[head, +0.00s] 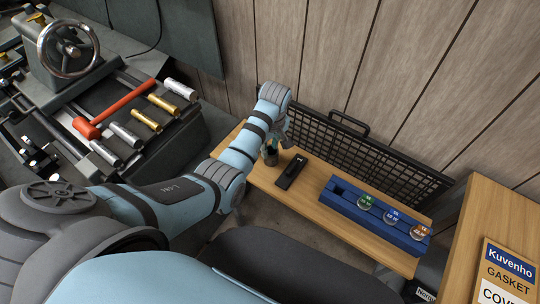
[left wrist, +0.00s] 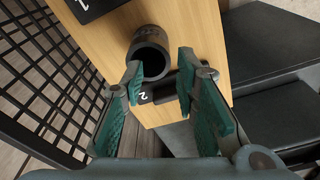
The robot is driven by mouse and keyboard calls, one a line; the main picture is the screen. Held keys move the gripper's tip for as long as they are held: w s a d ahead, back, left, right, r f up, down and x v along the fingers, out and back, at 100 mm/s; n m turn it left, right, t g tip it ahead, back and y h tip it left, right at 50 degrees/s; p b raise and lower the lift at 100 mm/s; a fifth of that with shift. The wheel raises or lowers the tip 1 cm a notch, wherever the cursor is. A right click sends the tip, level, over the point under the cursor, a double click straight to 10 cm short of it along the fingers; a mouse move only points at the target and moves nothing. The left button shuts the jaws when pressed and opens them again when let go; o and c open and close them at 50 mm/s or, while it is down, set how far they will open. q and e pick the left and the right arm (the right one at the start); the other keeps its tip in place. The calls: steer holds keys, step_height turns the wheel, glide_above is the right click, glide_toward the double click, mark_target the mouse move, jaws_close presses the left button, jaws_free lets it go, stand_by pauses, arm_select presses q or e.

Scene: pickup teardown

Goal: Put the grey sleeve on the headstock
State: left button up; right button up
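The grey sleeve (head: 270,156) stands on the wooden bench, close to my left gripper (head: 280,140) in the head view. In the left wrist view the sleeve (left wrist: 150,54) is a dark hollow cylinder with its open end facing the camera. The left gripper (left wrist: 160,68) is open, with its teal-padded fingers apart. The sleeve appears beyond and between the fingertips; I cannot tell if they touch it. A grey lathe-like machine (head: 60,75) with a handwheel stands at the left; I cannot tell which part is the headstock. My right gripper is not in view.
A black block (head: 290,172) and a blue rack (head: 345,205) with several discs are on the bench (head: 255,178). A black mesh panel (head: 360,155) stands behind. A red hammer (head: 115,110) and several silver and gold cylinders lie by the machine. A gasket box (head: 505,275) is at right.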

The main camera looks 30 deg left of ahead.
mark_target(272, 159)
arm_select(q)
steer(key=f, duration=0.1)
steer(key=f+b, duration=0.1)
steer(key=f, duration=0.3)
steer(key=shift+w+a+f, duration=0.1)
steer(key=shift+a+f, duration=0.05)
steer(key=shift+a, duration=0.2)
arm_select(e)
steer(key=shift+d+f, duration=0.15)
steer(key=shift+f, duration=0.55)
arm_select(q)
jaws_close()
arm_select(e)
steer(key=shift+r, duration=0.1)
